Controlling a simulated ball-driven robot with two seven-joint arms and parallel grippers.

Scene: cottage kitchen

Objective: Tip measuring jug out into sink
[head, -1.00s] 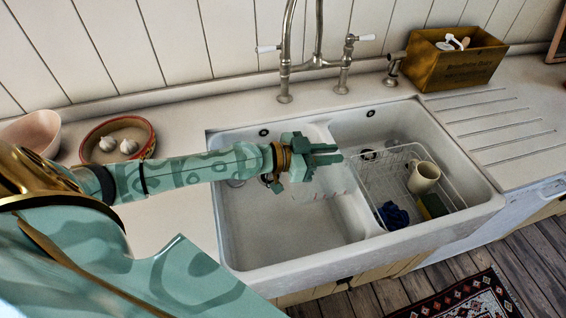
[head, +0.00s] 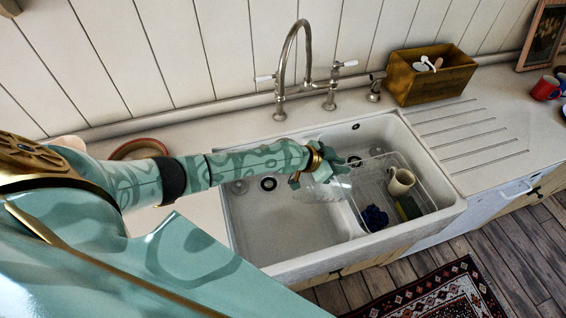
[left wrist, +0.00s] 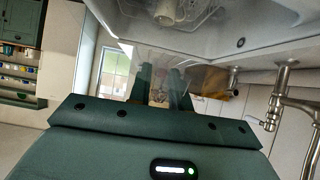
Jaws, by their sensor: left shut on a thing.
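The white double-basin sink (head: 262,232) is set in the counter below the tap. My left gripper (head: 340,166) is over the sink, near the divider between the basins. It is shut on the clear measuring jug (head: 324,190), which hangs over the sink and is hard to see because it is transparent. In the left wrist view the clear jug (left wrist: 150,60) shows faintly beyond the dark fingers (left wrist: 163,85), with the sink across the top of the picture. The jug's exact tilt and any contents cannot be made out. My right gripper is not in view.
The tall tap (head: 281,85) stands behind the sink. A wooden box (head: 432,83) is at the back right. The ridged drainer (head: 470,130) is clear.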

